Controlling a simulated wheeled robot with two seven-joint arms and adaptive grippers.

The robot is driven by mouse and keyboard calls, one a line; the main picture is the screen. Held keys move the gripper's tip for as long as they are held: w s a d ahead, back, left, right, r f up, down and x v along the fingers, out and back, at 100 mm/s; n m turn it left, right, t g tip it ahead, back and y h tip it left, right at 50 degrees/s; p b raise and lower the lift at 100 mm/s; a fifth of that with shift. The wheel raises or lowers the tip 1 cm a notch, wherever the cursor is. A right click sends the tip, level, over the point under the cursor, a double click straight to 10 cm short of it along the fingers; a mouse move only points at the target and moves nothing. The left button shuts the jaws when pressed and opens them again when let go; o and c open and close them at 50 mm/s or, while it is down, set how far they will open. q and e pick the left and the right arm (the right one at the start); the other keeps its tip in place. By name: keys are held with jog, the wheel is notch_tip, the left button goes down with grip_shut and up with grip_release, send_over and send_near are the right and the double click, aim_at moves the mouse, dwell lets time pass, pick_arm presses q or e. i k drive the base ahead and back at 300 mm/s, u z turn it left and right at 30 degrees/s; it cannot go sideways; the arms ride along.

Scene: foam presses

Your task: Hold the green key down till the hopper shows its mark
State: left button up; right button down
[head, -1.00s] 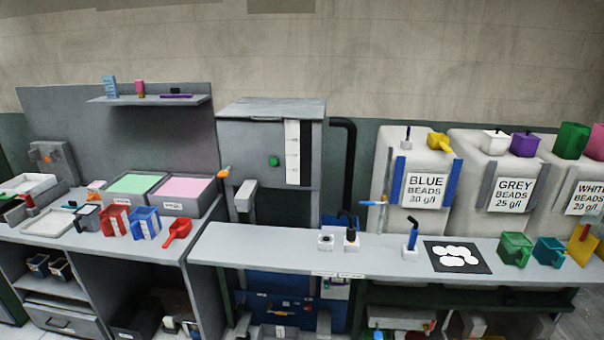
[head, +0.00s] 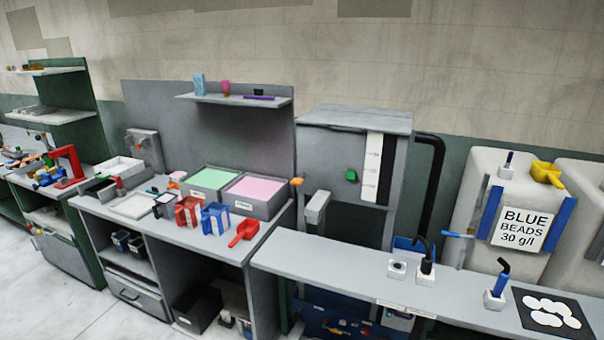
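The green key (head: 351,175) is a small green knob on the front of the grey hopper cabinet (head: 330,160), right of centre. A white strip with small marks (head: 372,167) runs down the cabinet beside a dark vertical band (head: 388,168). The strip's writing is too small to read. Nothing touches the green key. Neither of my grippers is in view.
A long grey counter (head: 330,268) runs in front of the cabinet, with small white-based fixtures (head: 426,275) on it. Left stands a bench with green and pink trays (head: 250,205), red and blue holders and a red scoop (head: 243,233). A blue-beads container (head: 480,190) stands right.

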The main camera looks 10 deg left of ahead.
aim_at(350, 175)
jog(key=u, duration=0.6)
jog(key=i, duration=1.4)
jog(key=z, duration=0.45)
